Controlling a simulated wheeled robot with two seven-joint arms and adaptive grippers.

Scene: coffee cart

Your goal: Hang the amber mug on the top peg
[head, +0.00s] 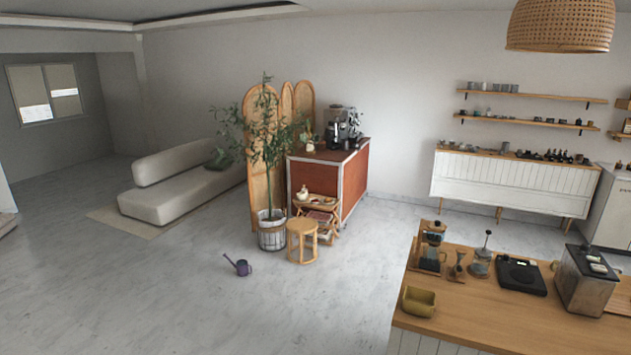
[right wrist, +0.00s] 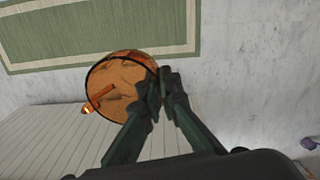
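The amber mug (right wrist: 118,82) shows in the right wrist view as a round, see-through orange body with a darker rim. An orange bar, which looks like its handle (right wrist: 101,97), shows at its lower left. My right gripper (right wrist: 164,74) is at the mug's right edge, its two dark fingers close together and seemingly pinching the mug's wall there. The exact contact is partly hidden by the fingers. No peg can be made out in either view. Neither gripper shows in the head view, and my left gripper is not in view.
In the right wrist view, a green mat with a pale border (right wrist: 60,36) lies behind the mug, and a pale slatted surface (right wrist: 45,140) is at lower left. The head view shows a wooden counter (head: 480,325) with coffee gear, a red cabinet (head: 355,180) and open floor.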

